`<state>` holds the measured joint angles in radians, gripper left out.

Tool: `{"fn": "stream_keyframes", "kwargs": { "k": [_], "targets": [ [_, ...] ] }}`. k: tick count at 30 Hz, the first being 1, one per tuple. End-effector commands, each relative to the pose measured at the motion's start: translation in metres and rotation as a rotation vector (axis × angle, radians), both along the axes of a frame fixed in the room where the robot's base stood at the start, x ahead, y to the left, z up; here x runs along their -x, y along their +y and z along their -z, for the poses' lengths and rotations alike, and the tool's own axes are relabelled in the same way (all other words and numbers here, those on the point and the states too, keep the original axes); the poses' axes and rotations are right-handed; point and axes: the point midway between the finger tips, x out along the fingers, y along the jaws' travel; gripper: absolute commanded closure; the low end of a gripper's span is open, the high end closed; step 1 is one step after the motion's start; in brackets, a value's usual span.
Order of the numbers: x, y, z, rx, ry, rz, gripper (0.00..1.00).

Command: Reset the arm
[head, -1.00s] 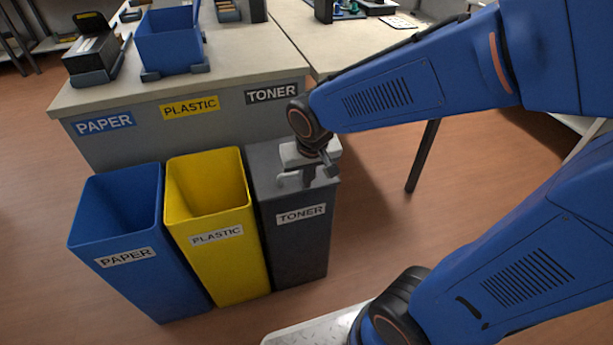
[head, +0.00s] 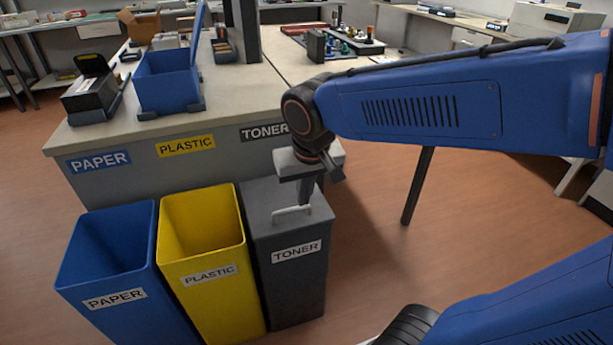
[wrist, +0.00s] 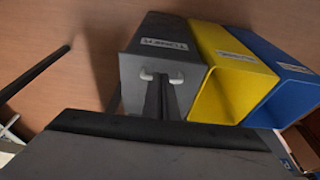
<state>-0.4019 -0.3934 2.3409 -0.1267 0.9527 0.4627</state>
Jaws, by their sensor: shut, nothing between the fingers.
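My gripper (head: 306,200) is shut and empty, pointing down over the dark grey toner bin (head: 297,285). Its closed dark fingers also show in the wrist view (wrist: 161,96). The bin has a grey lid (head: 262,203) with a pale handle (head: 291,211). The fingertips overlap the handle in the head view; in the wrist view the handle's two ends show on either side of them. I cannot tell whether they touch it. My blue arm (head: 410,105) reaches in from the right.
An open yellow plastic bin (head: 212,290) and an open blue paper bin (head: 125,315) stand left of the toner bin.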

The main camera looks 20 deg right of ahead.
Motion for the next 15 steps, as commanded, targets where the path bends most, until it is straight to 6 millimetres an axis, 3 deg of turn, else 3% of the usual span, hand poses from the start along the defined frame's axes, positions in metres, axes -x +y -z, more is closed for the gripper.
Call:
{"fn": "stream_keyframes", "kwargs": {
  "k": [6,15],
  "targets": [
    [0.011,0.0,-0.04,-0.002,-0.002,-0.001,1.0],
    [0.018,0.0,-0.065,-0.001,0.0,0.001,1.0]
  ]
}}
